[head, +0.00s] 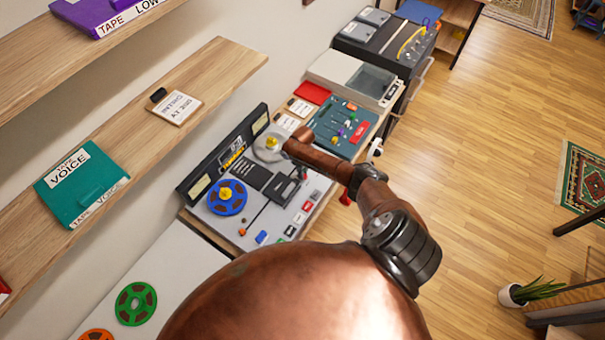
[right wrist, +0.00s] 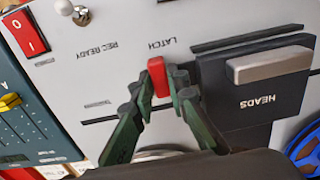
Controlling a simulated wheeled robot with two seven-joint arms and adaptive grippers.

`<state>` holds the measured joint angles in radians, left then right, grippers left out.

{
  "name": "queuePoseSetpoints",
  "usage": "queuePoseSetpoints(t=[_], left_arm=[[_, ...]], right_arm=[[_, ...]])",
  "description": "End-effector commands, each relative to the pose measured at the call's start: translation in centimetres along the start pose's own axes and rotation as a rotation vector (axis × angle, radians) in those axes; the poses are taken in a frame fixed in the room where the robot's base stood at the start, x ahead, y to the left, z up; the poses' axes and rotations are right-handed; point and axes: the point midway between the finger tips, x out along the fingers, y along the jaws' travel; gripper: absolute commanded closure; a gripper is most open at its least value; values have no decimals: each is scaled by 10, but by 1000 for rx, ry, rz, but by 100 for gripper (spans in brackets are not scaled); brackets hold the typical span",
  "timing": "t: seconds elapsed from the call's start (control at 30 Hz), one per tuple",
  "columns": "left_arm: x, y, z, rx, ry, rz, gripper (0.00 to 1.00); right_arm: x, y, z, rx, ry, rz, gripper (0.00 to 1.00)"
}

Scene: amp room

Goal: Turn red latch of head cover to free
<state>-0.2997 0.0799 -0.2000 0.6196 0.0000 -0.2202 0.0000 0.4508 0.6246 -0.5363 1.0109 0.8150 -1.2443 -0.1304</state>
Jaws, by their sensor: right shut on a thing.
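In the right wrist view the small red latch (right wrist: 157,75) stands on the light deck panel beside the upside-down word LATCH. My right gripper (right wrist: 156,88) has its two dark green fingers on either side of the latch, shut on it. The dark head cover (right wrist: 232,92), marked HEADS, with a pale handle bar, lies just to the right of the latch and looks closed. In the head view the head cover (head: 282,188) sits in the middle of the tape deck (head: 262,215). My right arm reaches over the deck and hides the latch there. My left gripper is not in view.
A blue reel (head: 227,198) and a grey reel (head: 271,147) sit on the deck. A red power switch (right wrist: 24,33) is at the wrist view's upper left. Beyond the deck is a teal mixer (head: 338,128). Wooden shelves (head: 150,100) overhang on the left; the floor at right is open.

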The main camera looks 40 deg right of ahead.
Motion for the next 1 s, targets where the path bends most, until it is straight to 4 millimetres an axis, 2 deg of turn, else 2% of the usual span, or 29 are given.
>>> queuePoseSetpoints(t=[0.37, 0.4, 0.63, 1.0], left_arm=[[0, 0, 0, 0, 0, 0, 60], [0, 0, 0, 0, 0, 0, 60], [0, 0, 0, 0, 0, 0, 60], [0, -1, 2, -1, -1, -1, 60]], right_arm=[[0, 2, 2, -5, -3, 3, 100], [0, 2, 2, -5, -3, 3, 84], [0, 1, 1, -4, -2, 2, 69], [-5, 0, 0, -5, 0, 1, 68]])
